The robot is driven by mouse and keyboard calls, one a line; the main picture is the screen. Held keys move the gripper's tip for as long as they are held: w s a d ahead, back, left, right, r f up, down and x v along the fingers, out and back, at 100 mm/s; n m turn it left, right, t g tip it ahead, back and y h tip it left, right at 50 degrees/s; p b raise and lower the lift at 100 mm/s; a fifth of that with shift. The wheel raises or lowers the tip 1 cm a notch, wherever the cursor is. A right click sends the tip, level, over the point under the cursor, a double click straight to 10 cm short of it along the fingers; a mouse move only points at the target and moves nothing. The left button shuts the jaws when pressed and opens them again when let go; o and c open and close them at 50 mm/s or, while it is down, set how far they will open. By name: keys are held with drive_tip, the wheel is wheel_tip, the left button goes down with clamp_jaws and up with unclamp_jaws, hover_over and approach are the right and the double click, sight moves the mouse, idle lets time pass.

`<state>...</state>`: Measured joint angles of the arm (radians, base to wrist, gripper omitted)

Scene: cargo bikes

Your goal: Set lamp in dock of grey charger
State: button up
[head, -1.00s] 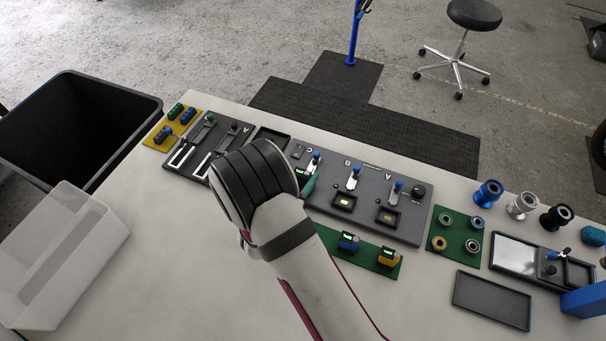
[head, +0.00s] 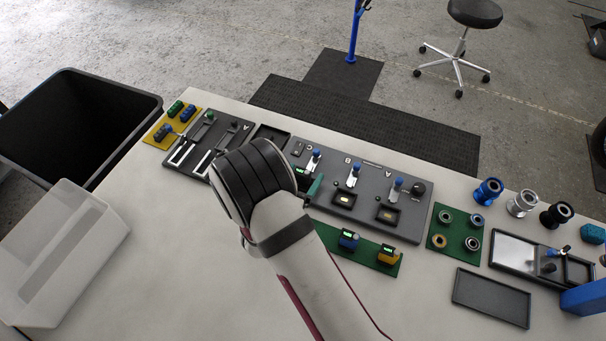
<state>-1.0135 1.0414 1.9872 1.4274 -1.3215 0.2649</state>
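The grey charger (head: 366,209) is the long grey board across the middle of the table, with docks in a row marked by letters and blue-knobbed levers. Two docks on its right are empty. At its left dock a dark green lamp (head: 303,173) shows partly beside my wrist; whether it is seated there is hidden. My gripper (head: 314,187) points down at this dock, and only a teal finger part shows, right next to the lamp. My wrist hides the other finger and the grip. A blue lamp (head: 348,241) and a yellow lamp (head: 387,256) stand on a green mat.
A dark board with slots (head: 205,146) and a yellow mat (head: 157,140) with several lamps lie left. A black bin (head: 70,125) and a clear box (head: 65,255) stand at far left. Hubs, rings and a dark tray (head: 492,298) are at right. The front table is clear.

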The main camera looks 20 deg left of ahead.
drive_tip(key=v, duration=1.6)
drive_tip(key=w+d+r+m+g+y, duration=0.3)
drive_tip(key=w+d+r+g+y, duration=0.15)
drive_tip(key=r+g, duration=0.35)
drive_tip(key=s+d+r+m+g+h, duration=0.1)
drive_tip(key=s+d+r+g, duration=0.1)
drive_tip(key=s+d, duration=0.5)
drive_tip(key=s+d+r+m+g+h, duration=0.1)
drive_tip(key=s+d+r+g, duration=0.2)
drive_tip(key=s+d, duration=0.5)
drive_tip(key=d, duration=0.5)
drive_tip(key=shift+s+d+r+m+g+h, duration=0.2)
drive_tip(key=shift+d+m+g+h, duration=0.1)
drive_tip(key=shift+g+h, duration=0.1)
